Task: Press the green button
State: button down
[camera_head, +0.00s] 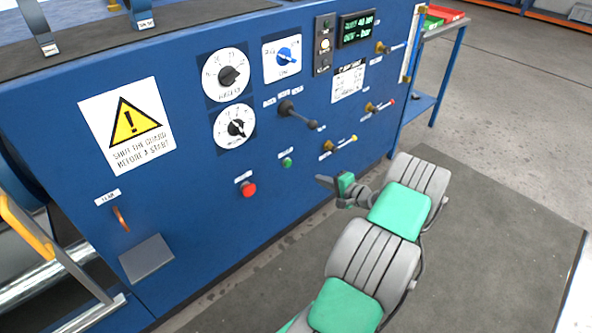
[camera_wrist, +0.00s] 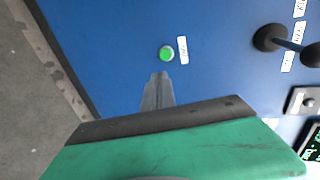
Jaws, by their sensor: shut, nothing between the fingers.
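The green button (camera_head: 287,162) is a small round button low on the blue panel, with a small white label above it. It also shows in the wrist view (camera_wrist: 166,53), just beyond the fingertips. My gripper (camera_head: 320,181) is in front of the panel, to the right of and below the button in the head view. Its fingers are shut together and empty. In the wrist view the fingertips (camera_wrist: 158,76) point toward the button, with a gap between them in the picture; nothing hides the button.
A red button (camera_head: 248,189) sits left of the green one. A warning sign (camera_head: 127,125) is at left. Open floor lies right of the panel.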

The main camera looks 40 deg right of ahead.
jog(key=b, duration=0.3)
send_near(289, 165)
jog(key=x, duration=0.5)
jog(key=shift+w+f, duration=0.15)
jog(key=shift+f, duration=0.05)
jog(key=shift+w+r, duration=0.1)
jog(key=shift+w, duration=0.45)
jog(key=shift+w, duration=0.1)
